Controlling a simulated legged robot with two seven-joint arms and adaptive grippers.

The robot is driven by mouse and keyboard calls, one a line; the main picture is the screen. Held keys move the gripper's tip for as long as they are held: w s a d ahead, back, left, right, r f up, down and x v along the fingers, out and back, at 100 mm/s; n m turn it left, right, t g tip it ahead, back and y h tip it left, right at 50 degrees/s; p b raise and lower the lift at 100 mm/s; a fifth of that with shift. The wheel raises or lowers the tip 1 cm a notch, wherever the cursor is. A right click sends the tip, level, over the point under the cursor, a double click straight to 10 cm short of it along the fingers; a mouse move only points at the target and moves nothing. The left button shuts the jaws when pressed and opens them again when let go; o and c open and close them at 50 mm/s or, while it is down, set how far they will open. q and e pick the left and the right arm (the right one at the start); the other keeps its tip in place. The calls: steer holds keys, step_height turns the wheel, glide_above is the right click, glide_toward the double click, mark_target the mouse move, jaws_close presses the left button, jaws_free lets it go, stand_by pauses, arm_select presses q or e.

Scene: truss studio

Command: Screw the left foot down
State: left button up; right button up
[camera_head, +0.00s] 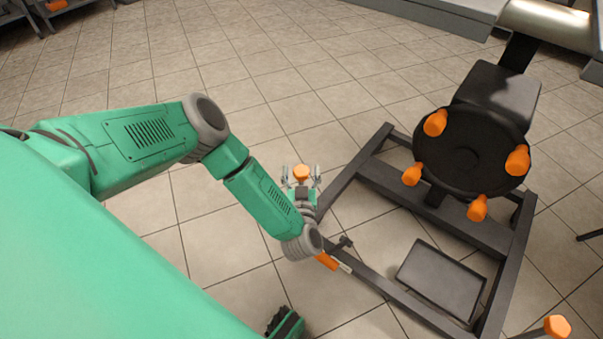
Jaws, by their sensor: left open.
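My left gripper (301,178) reaches out over the floor beside the left part of a dark metal stand. Its fingers are open, one on each side of an orange knob (301,172). I cannot tell whether they touch it. The knob looks like the top of the left foot, but the foot's lower part is hidden behind the gripper and wrist. Another orange knob (557,326) shows at the lower right.
The dark stand frame (360,160) carries a round black plate (465,153) with several orange knobs. A dark flat panel (441,279) lies inside the frame. An orange-handled part (327,261) is close to my left wrist. Tiled floor (260,60) is clear beyond the gripper.

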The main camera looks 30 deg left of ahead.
arm_select(q)
steer(key=c, duration=1.2)
steer(key=shift+r+m+t+h+p, duration=0.15)
steer(key=shift+m+t+h+p, duration=0.55)
steer(key=shift+m+h+p, duration=0.4)
steer(key=m+t+h+p, duration=0.1)
steer(key=m+h, duration=0.1)
steer(key=h, duration=0.2)
steer(key=m+h+p, duration=0.1)
steer(key=m+h, duration=0.1)
steer(key=h, duration=0.2)
steer(key=shift+m+t, duration=0.3)
steer(key=shift+m, duration=0.1)
steer(key=shift+f+m+g+h, duration=0.2)
steer(key=shift+m+h, duration=0.65)
steer(key=shift+h, duration=0.5)
steer(key=shift+f+m+g+h, duration=0.1)
steer(key=shift+m+g+h, duration=0.1)
steer(key=shift+m+h, duration=0.9)
steer(key=shift+s+h, duration=0.1)
steer(key=shift+h, duration=0.45)
